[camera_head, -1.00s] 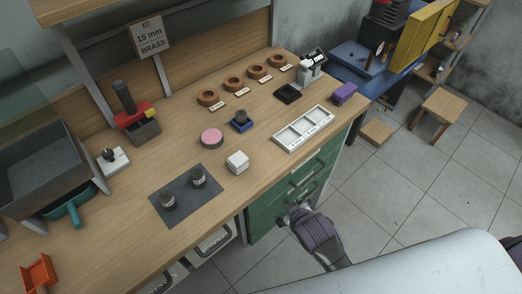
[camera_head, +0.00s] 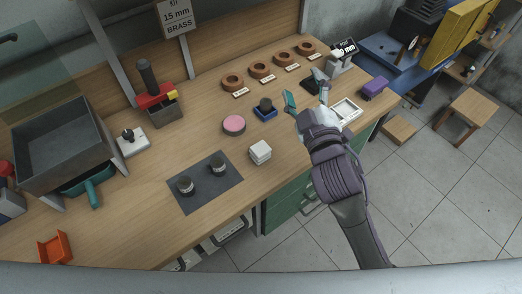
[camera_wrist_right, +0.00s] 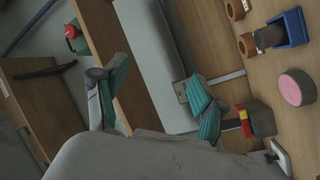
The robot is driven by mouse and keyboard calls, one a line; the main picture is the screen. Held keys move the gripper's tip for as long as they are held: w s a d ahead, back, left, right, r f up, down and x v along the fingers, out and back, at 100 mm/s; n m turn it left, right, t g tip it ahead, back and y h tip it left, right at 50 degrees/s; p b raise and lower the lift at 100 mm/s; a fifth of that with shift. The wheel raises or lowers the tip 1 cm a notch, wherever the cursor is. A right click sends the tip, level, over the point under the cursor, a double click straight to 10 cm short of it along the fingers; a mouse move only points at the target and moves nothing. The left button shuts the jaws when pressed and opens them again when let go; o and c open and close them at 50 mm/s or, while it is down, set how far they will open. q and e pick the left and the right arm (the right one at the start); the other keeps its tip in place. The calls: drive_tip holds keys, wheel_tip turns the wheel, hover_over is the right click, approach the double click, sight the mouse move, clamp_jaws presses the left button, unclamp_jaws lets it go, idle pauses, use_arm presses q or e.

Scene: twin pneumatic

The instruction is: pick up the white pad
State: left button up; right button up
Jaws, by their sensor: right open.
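The white pad (camera_head: 260,152) is a small squarish white block, possibly a stack of pads, on the wooden bench near its front edge. It lies right of the dark grey mat and is not visible in the right wrist view. My right gripper (camera_head: 305,90) is open and empty above the bench, beyond and to the right of the white pad. Its two teal fingers are spread, and they also show in the right wrist view (camera_wrist_right: 142,85). My left gripper is not in view.
A pink disc (camera_head: 233,125) and a blue holder (camera_head: 265,112) stand behind the white pad. The dark mat (camera_head: 205,197) holds two small jars. A white compartment tray (camera_head: 350,108) is partly hidden behind my right arm. Bare wood surrounds the white pad.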

drive_tip(key=s+a+r+n+g+y, duration=0.2)
drive_tip(key=s+a+r+n+y, duration=0.1)
drive_tip(key=a+r+n+y, duration=0.55)
drive_tip(key=s+a+r+n+g+y, duration=0.2)
drive_tip(key=a+r+n+y, duration=0.45)
drive_tip(key=n+y, duration=0.35)
drive_tip(key=s+a+n+g, duration=0.8)
drive_tip(key=a+n+g, duration=0.1)
drive_tip(key=n+g, duration=0.9)
drive_tip(key=n+t+h+p, duration=0.25)
drive_tip(key=n+h, duration=1.05)
drive_tip(key=h, duration=0.9)
hover_over(260, 148)
drive_tip(key=b, duration=0.1)
drive_tip(key=shift+t, duration=0.45)
drive_tip(key=f, duration=2.4)
drive_tip(key=shift+s+a, duration=0.25)
drive_tip(key=shift+f, duration=0.6)
drive_tip(key=f, duration=0.1)
drive_tip(key=f+p, duration=0.1)
drive_tip(key=f, duration=0.1)
drive_tip(key=f+p, duration=0.1)
drive_tip(key=shift+w+d+f, duration=0.15)
drive_tip(key=shift+w+d, duration=0.1)
drive_tip(key=shift+d, duration=0.05)
drive_tip(key=shift+f, duration=0.45)
